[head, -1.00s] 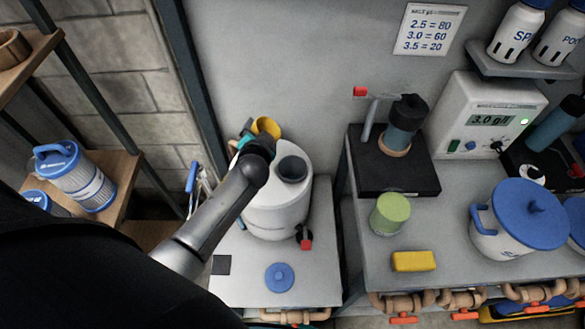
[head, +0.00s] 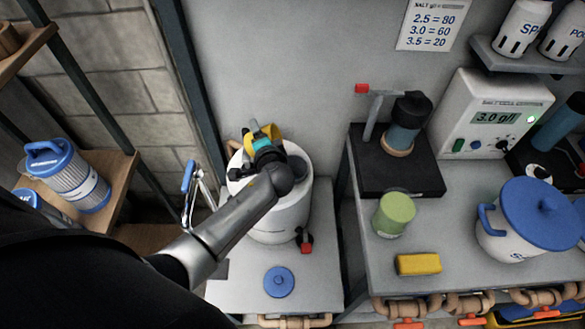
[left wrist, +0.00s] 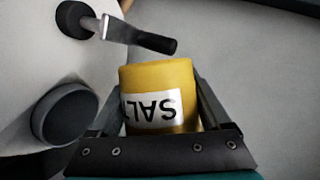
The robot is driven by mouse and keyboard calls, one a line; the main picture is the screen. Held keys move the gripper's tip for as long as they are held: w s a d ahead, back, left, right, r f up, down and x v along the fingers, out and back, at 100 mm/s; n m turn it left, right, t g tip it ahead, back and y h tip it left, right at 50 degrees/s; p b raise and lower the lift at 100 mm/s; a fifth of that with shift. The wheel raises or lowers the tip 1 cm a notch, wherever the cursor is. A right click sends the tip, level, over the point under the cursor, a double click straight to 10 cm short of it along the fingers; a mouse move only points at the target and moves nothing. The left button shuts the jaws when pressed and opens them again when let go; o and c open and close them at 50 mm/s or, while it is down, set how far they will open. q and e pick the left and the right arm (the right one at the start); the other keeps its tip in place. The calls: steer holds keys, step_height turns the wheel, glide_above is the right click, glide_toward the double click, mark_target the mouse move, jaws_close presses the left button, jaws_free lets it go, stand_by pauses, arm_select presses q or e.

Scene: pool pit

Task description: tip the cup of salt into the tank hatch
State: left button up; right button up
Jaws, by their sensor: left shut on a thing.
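The yellow salt cup (head: 274,131) is above the back of the white tank (head: 292,214). It also shows in the left wrist view (left wrist: 160,84), its SALT label upside down there. My left gripper (head: 262,141) is shut on it, one finger on each side. The cup's mouth and contents cannot be made out. The dark round tank hatch (left wrist: 66,114) is open, left of the cup in the left wrist view and apart from it. My right gripper is not in view.
A blue lid (head: 279,282) lies on the bench in front of the tank. A dark-handled fitting (left wrist: 137,36) stands close past the cup. A red-handled valve (head: 305,241) is on the tank's front.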

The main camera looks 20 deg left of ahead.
arm_select(q)
steer(key=shift+f, duration=0.1)
steer(key=shift+f+m+y+b, duration=0.15)
steer(key=shift+m+y+b, duration=0.15)
steer(key=shift+m, duration=0.1)
steer(key=shift+w+d+f+m+y+b, duration=0.1)
steer(key=shift+d+f+m+y+b, duration=0.1)
steer(key=shift+f+b, duration=0.5)
steer(key=shift+w+d+f+m+y+b, duration=0.15)
steer(key=shift+d+f+b, duration=0.1)
steer(key=shift+f+b, duration=0.4)
steer(key=shift+w+d+f+m+y+b, duration=0.1)
steer(key=shift+d+f+m+b, duration=0.1)
steer(key=shift+f+b, duration=0.45)
steer(key=shift+d+r+m+y, duration=0.1)
steer(key=shift+r+m+y, duration=0.35)
steer(key=shift+r+m, duration=0.15)
stand_by(0.6)
steer(key=shift+w+d+f+m+y+b, duration=0.15)
steer(key=shift+d+f+m+y+b, duration=0.15)
steer(key=shift+m+y+b, duration=0.45)
stand_by(1.1)
steer(key=shift+w+d+r+m+b, duration=0.1)
steer(key=shift+d+r+m+b, duration=0.05)
steer(key=shift+r+m+b, duration=0.15)
stand_by(2.1)
